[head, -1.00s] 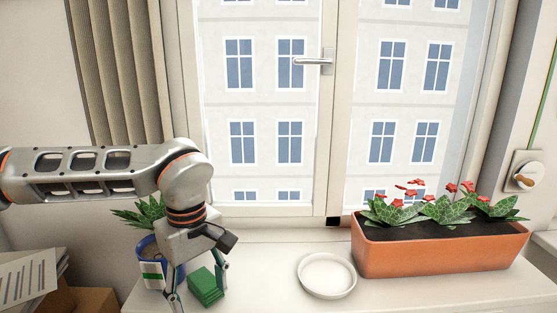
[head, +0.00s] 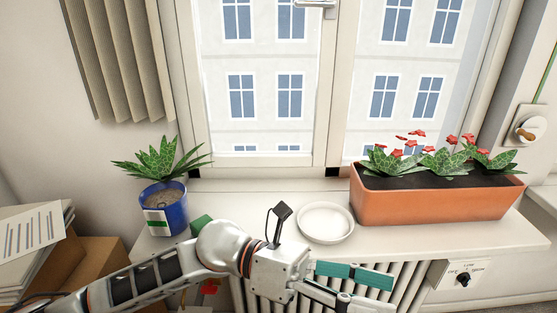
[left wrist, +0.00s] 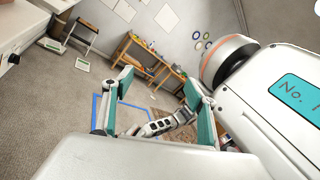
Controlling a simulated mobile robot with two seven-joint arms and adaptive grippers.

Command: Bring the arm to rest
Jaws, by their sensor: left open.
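My left arm comes in from the lower left in the head view. Its gripper (head: 368,291) is open and empty, pointing right in front of the radiator, below the windowsill's front edge. A jointed arm link, probably mine, shows low between the fingers. My right gripper cannot be made out in either view.
On the windowsill (head: 400,238) stand a blue pot (head: 174,212) with a spiky plant, a green block (head: 201,225) partly hidden by my arm, a white saucer (head: 326,223) and a terracotta planter (head: 435,205). Cardboard boxes (head: 105,258) and papers are at left.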

